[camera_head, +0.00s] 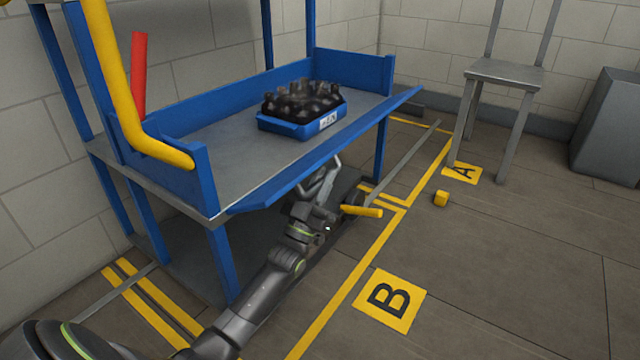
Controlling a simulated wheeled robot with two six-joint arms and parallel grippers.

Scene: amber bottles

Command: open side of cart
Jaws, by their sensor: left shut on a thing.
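The blue cart (210,248) stands left of centre with a grey upper shelf (235,150). Its near long side panel (290,180) is folded outward, roughly level with the shelf, not standing up like the back wall (235,95). My left gripper (325,170) is at the outer edge of this panel, near its middle, and is shut on it; the contact is partly hidden under the edge. A blue crate (290,128) of dark bottles (303,97) sits on the shelf. My right gripper is not in view.
A yellow handle (112,75) and a red bar (139,75) rise at the cart's left end. A yellow block (440,198), floor marks A (462,173) and B (389,299), a grey chair (505,75) and a grey bin (610,130) are to the right. The right floor is mostly clear.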

